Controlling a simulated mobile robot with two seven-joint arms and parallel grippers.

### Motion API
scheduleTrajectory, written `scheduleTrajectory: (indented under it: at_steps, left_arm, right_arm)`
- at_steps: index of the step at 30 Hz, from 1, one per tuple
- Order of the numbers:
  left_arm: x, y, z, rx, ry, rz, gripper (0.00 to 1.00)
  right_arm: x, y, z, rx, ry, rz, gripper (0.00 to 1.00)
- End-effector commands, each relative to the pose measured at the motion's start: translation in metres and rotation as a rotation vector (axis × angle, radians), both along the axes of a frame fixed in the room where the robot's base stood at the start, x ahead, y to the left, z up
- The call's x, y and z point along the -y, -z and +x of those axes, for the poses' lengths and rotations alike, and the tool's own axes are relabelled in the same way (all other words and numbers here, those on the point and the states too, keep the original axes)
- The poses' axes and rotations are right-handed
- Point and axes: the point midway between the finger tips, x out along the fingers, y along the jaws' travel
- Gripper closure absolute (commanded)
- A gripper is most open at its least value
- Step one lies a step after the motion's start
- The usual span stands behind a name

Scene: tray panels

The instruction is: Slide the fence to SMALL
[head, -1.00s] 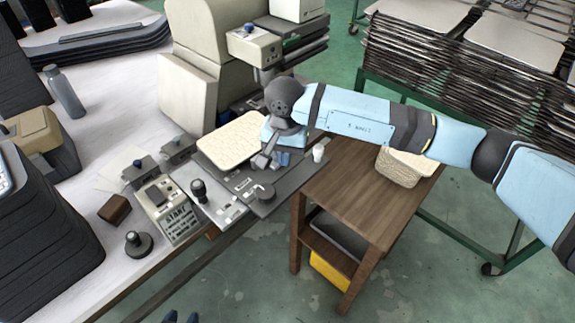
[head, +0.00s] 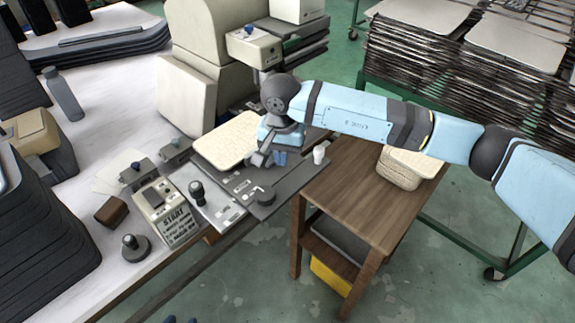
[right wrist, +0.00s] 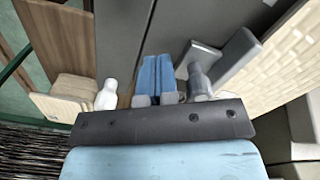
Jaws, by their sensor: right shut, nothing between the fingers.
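The fence, a grey angled piece (right wrist: 232,58) with a rounded grey post (right wrist: 197,78), stands beside the cream woven panel (right wrist: 280,65) in the right wrist view. In the head view it is mostly hidden by my right gripper (head: 279,158), beside the cream panel (head: 226,140). The blue fingers of my right gripper (right wrist: 157,78) are shut with nothing between them. They are just left of the post in the wrist view; I cannot tell whether they touch it. The dark plate (head: 283,185) has small labels too small to read. Only dark blue tips of my left gripper (head: 180,320) show.
A black knob (head: 197,190) and a START box (head: 168,212) are to the left. A wooden stand (head: 365,200) holds a stack of cream panels (head: 402,170) on the right.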

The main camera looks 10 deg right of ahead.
Motion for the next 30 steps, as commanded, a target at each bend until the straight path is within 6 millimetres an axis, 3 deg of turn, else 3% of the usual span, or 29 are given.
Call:
scheduleTrajectory:
  at_steps: [1,2,8,24,30]
  left_arm:
    - [0.0,0.014,-0.003,-0.019,0.001,0.005,0.57]
    - [0.0,0.014,-0.003,-0.019,0.001,0.005,0.57]
    - [0.0,0.01,-0.003,-0.019,0.001,0.005,0.57]
    - [0.0,-0.004,-0.005,-0.022,0.002,0.006,0.57]
    - [0.0,-0.006,-0.005,-0.02,0.002,0.005,0.57]
  right_arm:
    - [0.001,0.003,-0.001,0.001,0.0,0.0,1.0]
    - [0.001,0.002,-0.001,0.001,0.0,0.0,1.0]
    - [0.001,-0.009,-0.001,0.002,0.001,-0.001,1.0]
    - [0.001,-0.064,-0.001,0.002,0.001,-0.001,1.0]
    - [0.001,-0.069,-0.001,0.0,0.002,0.0,1.0]
